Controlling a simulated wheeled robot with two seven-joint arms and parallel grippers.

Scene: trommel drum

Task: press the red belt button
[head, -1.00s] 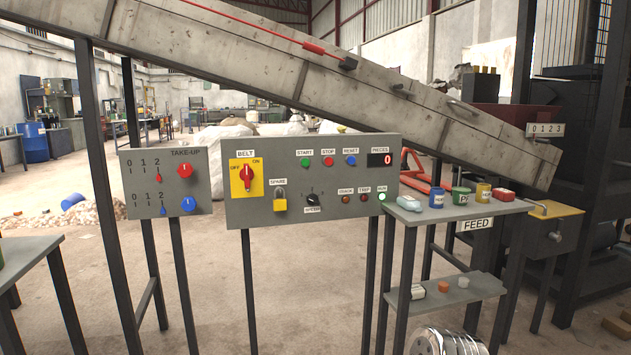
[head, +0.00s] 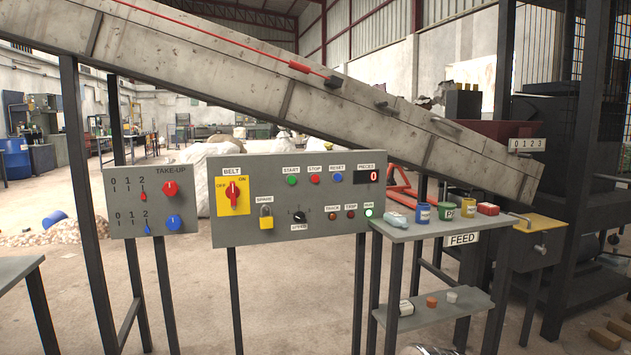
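The red button under the STOP label (head: 315,179) sits on the grey control panel (head: 285,238) in the head view, between a green button (head: 292,180) under START and a blue button (head: 337,179) under RESET. The BELT switch (head: 233,193) is a red rotary handle on a yellow plate, standing about upright between OFF and ON. The pieces display (head: 367,177) reads 0. The RUN lamp (head: 369,212) glows green. Neither of my grippers is in view.
A take-up panel (head: 128,218) with red and blue knobs stands left of the control panel. A feed shelf (head: 411,236) with small containers stands at right. The sloping grey conveyor (head: 250,85) passes above. Open floor shows below the panels.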

